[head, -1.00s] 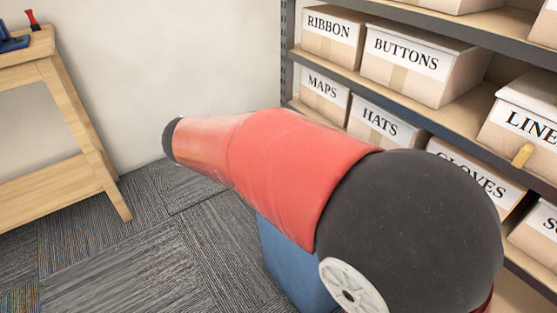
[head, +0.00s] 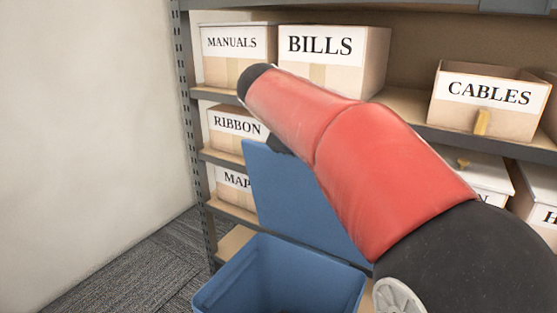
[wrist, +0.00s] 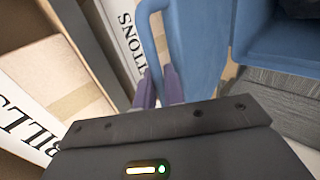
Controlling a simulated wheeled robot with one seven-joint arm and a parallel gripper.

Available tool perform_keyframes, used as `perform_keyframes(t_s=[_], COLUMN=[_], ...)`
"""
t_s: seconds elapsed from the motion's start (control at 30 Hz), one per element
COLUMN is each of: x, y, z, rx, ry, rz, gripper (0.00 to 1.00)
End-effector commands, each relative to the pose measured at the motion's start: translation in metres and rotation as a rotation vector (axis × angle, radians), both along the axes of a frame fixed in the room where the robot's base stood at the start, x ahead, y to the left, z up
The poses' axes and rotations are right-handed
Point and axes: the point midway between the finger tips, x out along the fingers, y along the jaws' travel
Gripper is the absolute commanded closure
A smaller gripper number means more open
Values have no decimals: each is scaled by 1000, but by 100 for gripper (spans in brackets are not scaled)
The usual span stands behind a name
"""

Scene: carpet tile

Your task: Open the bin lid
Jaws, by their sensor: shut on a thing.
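The blue bin (head: 225,289) stands low in the head view with its mouth uncovered. Its blue lid (head: 300,200) is raised steeply behind the mouth, against the shelf side. In the wrist view the lid (wrist: 203,45) shows close up, with a loop-like handle (wrist: 149,38) on its left. My gripper (wrist: 161,86) has its purple fingers shut on the handle. In the head view my red arm hides part of the lid and most of the gripper. The wrist view also shows part of the bin (wrist: 285,40) at right.
The shelf rack (head: 183,95) stands close behind the lid. It holds labelled boxes, such as the MANUALS box (head: 232,65), the BILLS box (head: 330,68) and the RIBBON box (head: 230,142). Carpet floor (head: 130,268) is clear at the lower left.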

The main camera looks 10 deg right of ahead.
Motion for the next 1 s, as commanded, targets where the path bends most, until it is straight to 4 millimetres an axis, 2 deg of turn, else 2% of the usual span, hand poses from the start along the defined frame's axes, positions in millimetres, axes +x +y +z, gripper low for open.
perform_keyframes(t_s=[0.1, 0.33, 0.87, 0.9, 1.0], x=[16, 32, 36, 36, 36], y=[-13, -26, -30, -30, -30], z=[3, 5, 4, 4, 4], rx=[33, 71, 83, 83, 83], ry=[38, 87, 105, 105, 105], rz=[-1, 2, 4, 4, 4], gripper=[100, 100, 100, 87, 75])
